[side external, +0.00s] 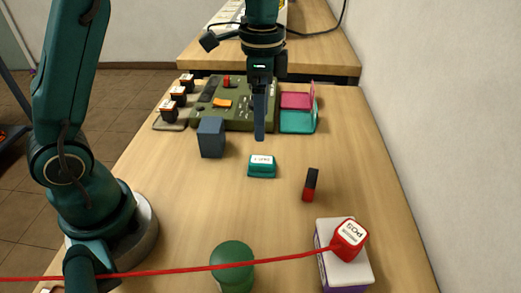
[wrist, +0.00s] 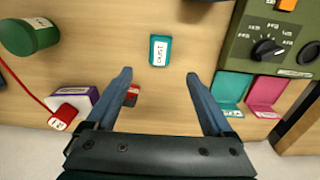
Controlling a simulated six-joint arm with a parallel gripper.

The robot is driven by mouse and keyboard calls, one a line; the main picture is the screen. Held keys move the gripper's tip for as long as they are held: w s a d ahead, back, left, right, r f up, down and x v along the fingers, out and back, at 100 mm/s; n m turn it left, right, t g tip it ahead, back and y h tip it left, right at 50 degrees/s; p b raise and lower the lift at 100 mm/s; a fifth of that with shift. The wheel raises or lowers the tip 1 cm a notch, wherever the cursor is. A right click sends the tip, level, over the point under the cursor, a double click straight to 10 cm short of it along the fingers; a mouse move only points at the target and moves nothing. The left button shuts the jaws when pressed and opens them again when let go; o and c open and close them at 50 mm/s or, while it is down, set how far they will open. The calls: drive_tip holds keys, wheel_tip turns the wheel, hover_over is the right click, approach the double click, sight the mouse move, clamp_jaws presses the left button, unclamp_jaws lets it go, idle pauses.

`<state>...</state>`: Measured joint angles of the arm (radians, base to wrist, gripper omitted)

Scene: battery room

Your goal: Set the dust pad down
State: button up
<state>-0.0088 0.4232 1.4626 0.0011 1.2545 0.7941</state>
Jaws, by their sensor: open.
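The dust pad (side external: 262,166) is a small teal block with a white label, lying flat on the wooden table. In the wrist view the dust pad (wrist: 159,50) shows its label reading DUST, just ahead of the gap between my fingers. My gripper (side external: 260,137) is above the table, pointing down, a little beyond the pad in the side view. In the wrist view my gripper (wrist: 158,75) has its two fingers wide apart with nothing between them. The pad is apart from both fingers.
A green control panel (side external: 243,116) stands behind, with pink (side external: 296,100) and teal (side external: 297,121) open cases at its right. A blue-grey block (side external: 211,137) is left of the pad. A black-and-red piece (side external: 310,186), red-corded plug (side external: 350,239) on a box, and green jar (side external: 232,262) are nearer.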

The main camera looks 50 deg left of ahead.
drive_tip(key=s+r+n+t, duration=0.1)
drive_tip(key=s+n+t, duration=0.1)
drive_tip(key=s+n, duration=0.2)
drive_tip(key=s+r+n+t, duration=0.2)
drive_tip(key=s+n, duration=0.3)
drive_tip(key=s, duration=0.5)
drive_tip(key=shift+s+r+t, duration=0.3)
drive_tip(key=shift+s+t, duration=0.1)
drive_tip(key=shift+t, duration=0.4)
